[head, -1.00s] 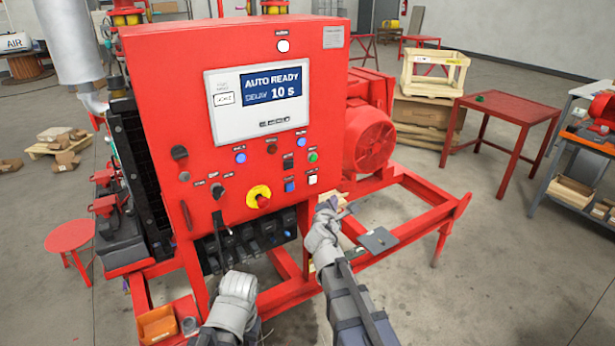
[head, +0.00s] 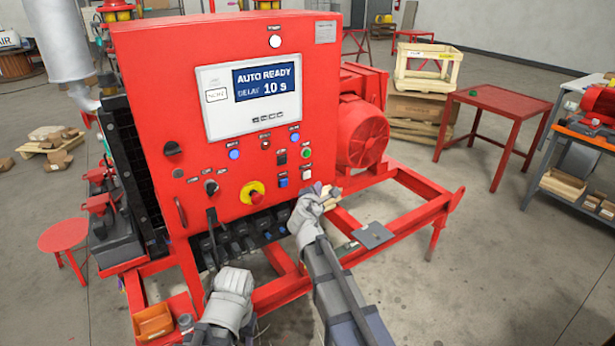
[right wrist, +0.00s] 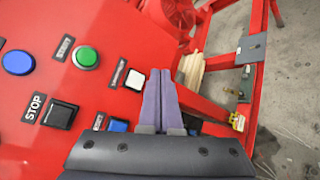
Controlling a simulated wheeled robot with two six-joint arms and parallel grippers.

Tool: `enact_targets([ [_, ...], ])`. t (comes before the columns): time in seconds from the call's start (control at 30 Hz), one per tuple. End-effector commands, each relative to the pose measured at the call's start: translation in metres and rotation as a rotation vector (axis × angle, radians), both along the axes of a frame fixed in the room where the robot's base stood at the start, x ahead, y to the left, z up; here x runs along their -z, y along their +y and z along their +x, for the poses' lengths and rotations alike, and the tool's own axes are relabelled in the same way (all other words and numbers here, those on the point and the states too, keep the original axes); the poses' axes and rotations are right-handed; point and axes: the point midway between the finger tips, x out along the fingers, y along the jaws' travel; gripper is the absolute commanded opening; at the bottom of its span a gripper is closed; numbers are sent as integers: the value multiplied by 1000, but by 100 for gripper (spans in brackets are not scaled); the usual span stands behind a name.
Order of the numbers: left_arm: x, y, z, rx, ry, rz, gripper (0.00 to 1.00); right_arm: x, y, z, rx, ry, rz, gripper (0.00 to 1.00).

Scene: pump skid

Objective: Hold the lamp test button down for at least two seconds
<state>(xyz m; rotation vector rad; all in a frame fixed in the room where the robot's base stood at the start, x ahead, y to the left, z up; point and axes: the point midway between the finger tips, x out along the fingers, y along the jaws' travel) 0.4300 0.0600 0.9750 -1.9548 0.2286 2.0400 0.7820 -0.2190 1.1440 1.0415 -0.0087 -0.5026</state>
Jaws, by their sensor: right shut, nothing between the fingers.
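The white square button (head: 307,174) is at the lower right of the red cabinet's front. In the right wrist view the white button (right wrist: 134,78) has a small label that appears to read lamp test. My right gripper (head: 319,187) is shut and empty, with its purple fingertips (right wrist: 168,78) just beside the white button. I cannot tell whether they touch the panel, but they do not cover the button. My left gripper (head: 234,290) is low in front of the cabinet; its fingers cannot be made out.
Close by are a green start button (right wrist: 87,57), a black stop button (right wrist: 60,115) and a blue button (right wrist: 118,125). A red and yellow emergency stop (head: 254,196) is to the left. The display (head: 265,82) reads AUTO READY, DELAY 10 s. A red frame rail (head: 400,208) runs below right.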

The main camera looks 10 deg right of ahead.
Motion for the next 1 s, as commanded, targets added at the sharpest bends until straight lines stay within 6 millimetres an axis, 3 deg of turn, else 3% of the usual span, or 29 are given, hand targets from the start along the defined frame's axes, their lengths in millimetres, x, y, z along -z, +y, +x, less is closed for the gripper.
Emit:
enact_targets([
  [0.1, 0, 0, 0, 0, 0, 0, 50, 0, 6, 19, -1, -1, 0, 0],
  [0.3, 0, 0, 0, 0, 0, 0, 50, 0, 11, 33, 1, 0, 0, 0],
  [1.0, 0, 0, 0, 0, 0, 0, 50, 0, 12, 34, 0, 0, 0, 0],
])
